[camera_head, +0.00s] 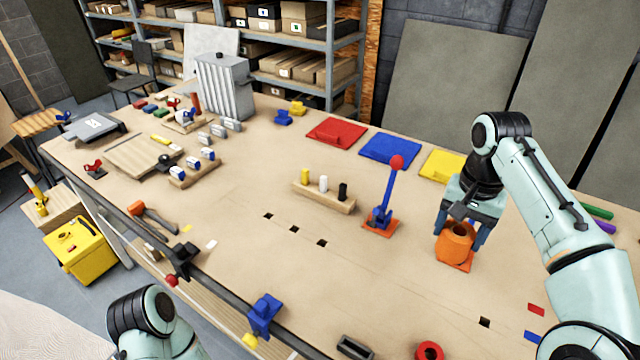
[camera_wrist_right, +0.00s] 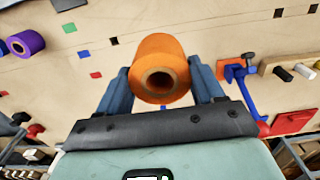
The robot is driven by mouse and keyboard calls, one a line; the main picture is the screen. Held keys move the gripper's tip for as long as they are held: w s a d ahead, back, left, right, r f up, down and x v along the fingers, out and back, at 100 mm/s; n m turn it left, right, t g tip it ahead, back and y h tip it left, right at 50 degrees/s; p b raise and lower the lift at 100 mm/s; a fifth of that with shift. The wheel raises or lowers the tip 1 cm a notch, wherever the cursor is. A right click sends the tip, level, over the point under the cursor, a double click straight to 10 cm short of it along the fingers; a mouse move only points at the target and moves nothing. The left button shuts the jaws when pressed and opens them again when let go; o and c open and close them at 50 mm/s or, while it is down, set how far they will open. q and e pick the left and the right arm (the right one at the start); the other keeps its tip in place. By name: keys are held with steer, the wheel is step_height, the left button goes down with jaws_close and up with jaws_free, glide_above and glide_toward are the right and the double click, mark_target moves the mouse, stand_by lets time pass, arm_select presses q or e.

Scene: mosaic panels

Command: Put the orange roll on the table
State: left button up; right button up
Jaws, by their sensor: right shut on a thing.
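The orange roll (camera_head: 454,247) is a short cylinder with a hole through its middle, upright at the right of the table. In the right wrist view the orange roll (camera_wrist_right: 160,48) sits between the two blue fingers. My right gripper (camera_head: 459,230) is shut on it from above, one finger at each side; it also shows in the right wrist view (camera_wrist_right: 161,80). An orange square lies under the roll; whether the roll touches it I cannot tell. The table (camera_head: 270,285) has a wide pale wooden top. My left gripper is not in view.
A blue lever with a red knob (camera_head: 397,163) stands just left of the roll. A block with three pegs (camera_head: 323,198) is further left. Red, blue and yellow mats (camera_head: 391,149) lie behind. A red ring (camera_head: 429,351) is near the front edge. The table's front middle is mostly clear.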

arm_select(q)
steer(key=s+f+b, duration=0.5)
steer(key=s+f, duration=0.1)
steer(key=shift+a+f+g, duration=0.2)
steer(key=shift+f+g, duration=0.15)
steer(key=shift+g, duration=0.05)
arm_select(e)
steer(key=shift+w+f, duration=0.2)
steer(key=shift+f, duration=9.95)
steer(key=shift+w+f, duration=0.1)
steer(key=shift+f, duration=0.05)
steer(key=o, duration=1.1)
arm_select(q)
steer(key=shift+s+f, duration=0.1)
